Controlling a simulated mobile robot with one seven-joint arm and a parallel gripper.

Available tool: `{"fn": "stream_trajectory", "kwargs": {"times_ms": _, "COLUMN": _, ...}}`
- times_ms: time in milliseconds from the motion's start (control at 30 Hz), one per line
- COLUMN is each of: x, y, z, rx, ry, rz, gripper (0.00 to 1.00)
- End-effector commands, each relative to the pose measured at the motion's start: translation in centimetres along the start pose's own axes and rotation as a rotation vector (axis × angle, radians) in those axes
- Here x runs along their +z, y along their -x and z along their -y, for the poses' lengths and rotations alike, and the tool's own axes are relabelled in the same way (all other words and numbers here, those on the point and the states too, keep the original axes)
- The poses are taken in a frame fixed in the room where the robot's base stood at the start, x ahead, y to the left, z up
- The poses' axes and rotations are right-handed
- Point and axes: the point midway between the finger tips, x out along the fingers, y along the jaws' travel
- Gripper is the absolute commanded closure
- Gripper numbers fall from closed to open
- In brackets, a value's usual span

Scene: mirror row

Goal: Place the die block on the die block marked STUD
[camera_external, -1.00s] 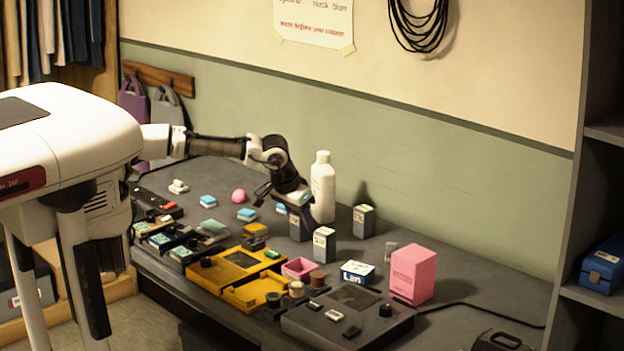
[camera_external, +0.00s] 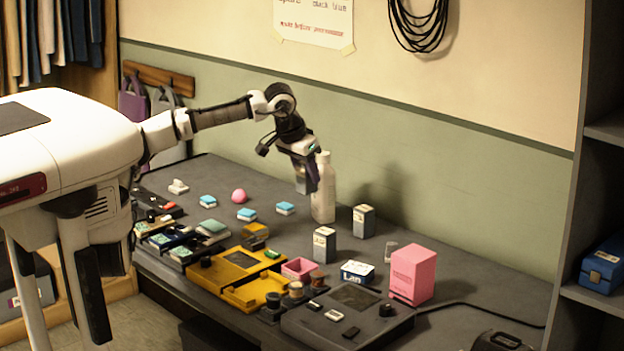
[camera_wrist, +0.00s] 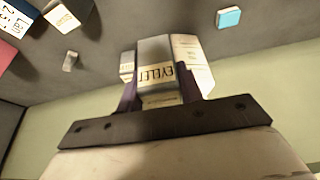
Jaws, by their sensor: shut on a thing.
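Two more grey die blocks with pale labels stand upright on the table: a nearer one (camera_external: 324,245) and a farther one (camera_external: 363,221). Their labels are too small to read, so I cannot tell which is marked STUD. In the wrist view, one shows partly behind the held block (camera_wrist: 127,66).
A pink block (camera_external: 411,274), a small labelled box (camera_external: 357,272) and a pink tray (camera_external: 299,267) are near the die blocks. Yellow trays (camera_external: 238,264) and a dark device (camera_external: 350,318) fill the front.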

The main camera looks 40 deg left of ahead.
Motion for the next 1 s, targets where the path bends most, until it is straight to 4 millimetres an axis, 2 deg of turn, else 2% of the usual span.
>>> {"fn": "stream_trajectory", "kwargs": {"times_ms": 33, "x": -1.5, "y": 1.1, "z": -0.5, "rx": 0.006, "ry": -0.002, "rz": -0.004, "gripper": 0.93}}
{"fn": "stream_trajectory", "kwargs": {"times_ms": 200, "x": -6.5, "y": 4.8, "z": -1.7, "rx": 0.009, "ry": -0.003, "rz": -0.002, "gripper": 0.93}}
{"fn": "stream_trajectory", "kwargs": {"times_ms": 500, "x": -13.2, "y": 10.3, "z": -3.7, "rx": -0.002, "ry": 0.02, "rz": 0.001, "gripper": 0.93}}
{"fn": "stream_trajectory", "kwargs": {"times_ms": 733, "x": -16.1, "y": 12.2, "z": -5.6, "rx": -0.013, "ry": 0.047, "rz": 0.003, "gripper": 0.93}}
{"fn": "stream_trajectory", "kwargs": {"times_ms": 1000, "x": -16.4, "y": 10.8, "z": -8.2, "rx": -0.021, "ry": 0.055, "rz": 0.002, "gripper": 0.93}}
